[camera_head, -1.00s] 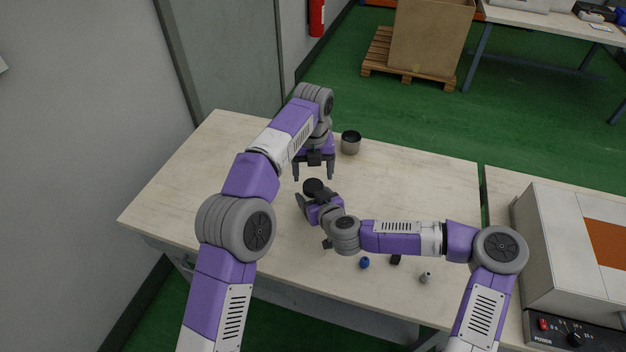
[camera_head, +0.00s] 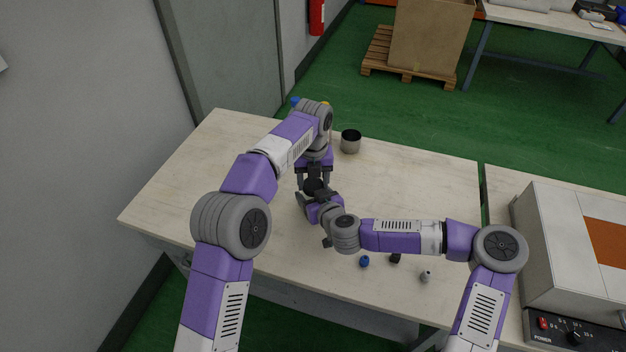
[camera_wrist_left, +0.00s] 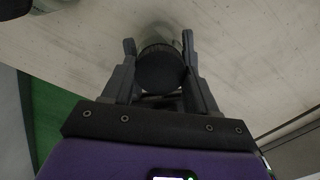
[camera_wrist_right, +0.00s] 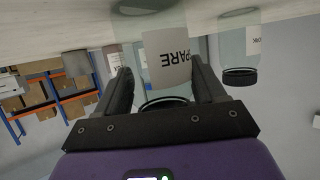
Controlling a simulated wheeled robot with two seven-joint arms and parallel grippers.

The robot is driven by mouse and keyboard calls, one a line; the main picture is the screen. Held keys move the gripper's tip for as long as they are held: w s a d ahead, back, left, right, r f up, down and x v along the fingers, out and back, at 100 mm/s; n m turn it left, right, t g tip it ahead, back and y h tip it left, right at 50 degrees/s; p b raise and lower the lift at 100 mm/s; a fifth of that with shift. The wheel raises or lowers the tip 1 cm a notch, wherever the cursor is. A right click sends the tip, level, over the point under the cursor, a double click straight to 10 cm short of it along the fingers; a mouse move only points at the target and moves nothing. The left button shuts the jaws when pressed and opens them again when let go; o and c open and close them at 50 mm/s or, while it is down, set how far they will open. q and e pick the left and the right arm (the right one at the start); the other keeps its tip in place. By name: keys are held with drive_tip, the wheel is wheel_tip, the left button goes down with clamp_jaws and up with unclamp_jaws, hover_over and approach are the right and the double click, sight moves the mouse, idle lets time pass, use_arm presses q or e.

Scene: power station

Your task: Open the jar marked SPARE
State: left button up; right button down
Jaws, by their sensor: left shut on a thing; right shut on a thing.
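The jar marked SPARE (camera_wrist_right: 166,62) stands between the fingers of my right gripper (camera_wrist_right: 165,88). The left wrist view shows the lid (camera_wrist_left: 162,70) between both fingers. The jar body is mostly hidden in the head view.
A blue piece (camera_head: 364,262), a black piece (camera_head: 395,259) and a grey piece (camera_head: 426,276) lie near the front. Another jar with a black lid (camera_wrist_right: 240,76) shows in the right wrist view. The table's left side is clear.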

use_arm(q)
drive_tip(key=shift+c, duration=0.7)
drive_tip(key=n, duration=1)
